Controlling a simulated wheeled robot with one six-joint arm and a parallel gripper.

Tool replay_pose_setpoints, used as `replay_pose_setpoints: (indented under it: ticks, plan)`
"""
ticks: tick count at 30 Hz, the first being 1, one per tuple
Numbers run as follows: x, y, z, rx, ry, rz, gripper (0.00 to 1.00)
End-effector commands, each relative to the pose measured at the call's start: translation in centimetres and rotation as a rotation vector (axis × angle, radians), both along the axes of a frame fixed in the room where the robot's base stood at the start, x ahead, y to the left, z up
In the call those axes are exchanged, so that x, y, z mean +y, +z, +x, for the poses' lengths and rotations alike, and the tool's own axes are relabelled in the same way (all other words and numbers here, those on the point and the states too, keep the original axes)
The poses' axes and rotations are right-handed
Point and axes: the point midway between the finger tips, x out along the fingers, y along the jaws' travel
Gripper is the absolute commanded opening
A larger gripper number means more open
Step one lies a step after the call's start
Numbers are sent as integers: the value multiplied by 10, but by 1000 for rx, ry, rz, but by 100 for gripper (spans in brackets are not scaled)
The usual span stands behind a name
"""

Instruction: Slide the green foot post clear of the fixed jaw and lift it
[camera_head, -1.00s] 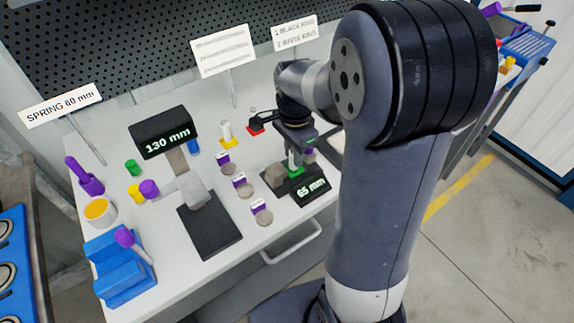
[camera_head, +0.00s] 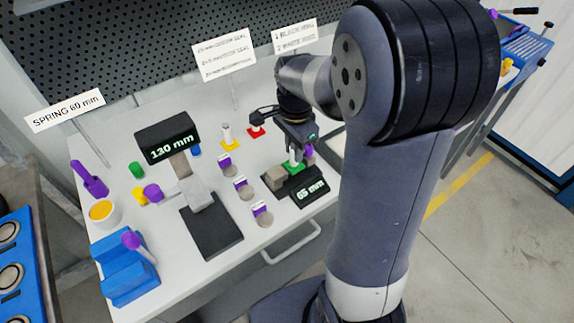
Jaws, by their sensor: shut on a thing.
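The green foot post (camera_head: 293,164) is small and pale with a green foot. It stands at the small gauge with the "65 mm" display (camera_head: 311,193), right of that gauge's grey-brown block jaw (camera_head: 275,178). My gripper (camera_head: 295,150) points down over the post and is shut on its upper part, which the fingers hide. The foot looks low, close to the gauge's dark base. I cannot tell whether the post touches the jaw.
A yellow-foot post (camera_head: 228,137) and a red-foot piece (camera_head: 256,131) stand behind. A blue block (camera_head: 128,268) is front left.

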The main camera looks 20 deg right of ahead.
Motion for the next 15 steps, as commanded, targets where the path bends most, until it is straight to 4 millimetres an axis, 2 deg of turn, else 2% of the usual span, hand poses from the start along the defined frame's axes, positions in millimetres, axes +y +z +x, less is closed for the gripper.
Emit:
replay_pose_setpoints:
  ticks: [15]
  plan:
    - [0, 29, 0, 0, 0, 0, 6]
